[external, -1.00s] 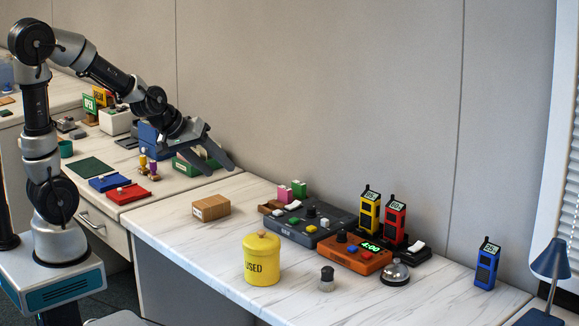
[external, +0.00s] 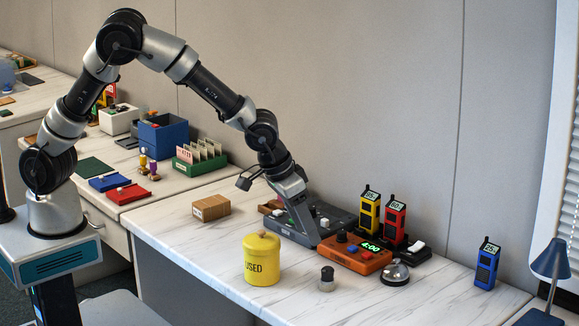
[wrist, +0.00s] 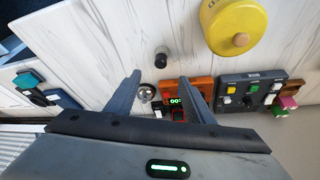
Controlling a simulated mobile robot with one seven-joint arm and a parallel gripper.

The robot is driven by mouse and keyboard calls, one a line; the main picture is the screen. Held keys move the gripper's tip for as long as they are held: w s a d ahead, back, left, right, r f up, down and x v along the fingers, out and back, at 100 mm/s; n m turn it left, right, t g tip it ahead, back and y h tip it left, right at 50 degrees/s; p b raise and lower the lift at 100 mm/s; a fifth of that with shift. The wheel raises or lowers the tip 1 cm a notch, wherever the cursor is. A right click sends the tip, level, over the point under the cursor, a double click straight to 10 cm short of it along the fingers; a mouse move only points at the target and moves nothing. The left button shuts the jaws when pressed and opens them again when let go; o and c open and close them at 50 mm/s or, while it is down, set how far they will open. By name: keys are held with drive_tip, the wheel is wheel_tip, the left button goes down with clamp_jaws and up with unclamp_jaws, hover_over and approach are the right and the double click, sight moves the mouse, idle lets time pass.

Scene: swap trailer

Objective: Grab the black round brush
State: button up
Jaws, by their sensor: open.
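A small upright piece (external: 327,279) with a black rounded top and a pale, clear-looking lower part stands on the white marbled desk, right of the yellow canister; it best matches the brush. It also shows in the wrist view as a dark round top (wrist: 161,57), just beyond my fingertips. My gripper (external: 312,242) is open and empty, pointing down over the desk behind the piece, by the grey and orange boxes. In the wrist view my gripper (wrist: 151,77) has its fingers spread, with the piece apart from both.
The yellow canister (external: 262,262) stands left of the piece. The orange box (external: 355,259), silver bell (external: 395,274) and grey box (external: 290,233) lie behind it. Yellow (external: 369,212) and red (external: 394,222) radios stand farther back. The desk front is clear.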

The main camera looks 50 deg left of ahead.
sight(325, 268)
drive_tip(key=b+x, duration=0.1)
drive_tip(key=x, duration=0.8)
drive_tip(key=shift+f, duration=0.2)
drive_tip(key=shift+w+x, duration=0.2)
drive_tip(key=shift+x, duration=2.55)
drive_tip(key=shift+a+r, duration=0.1)
drive_tip(key=shift+a, duration=0.05)
drive_tip(key=c, duration=1.1)
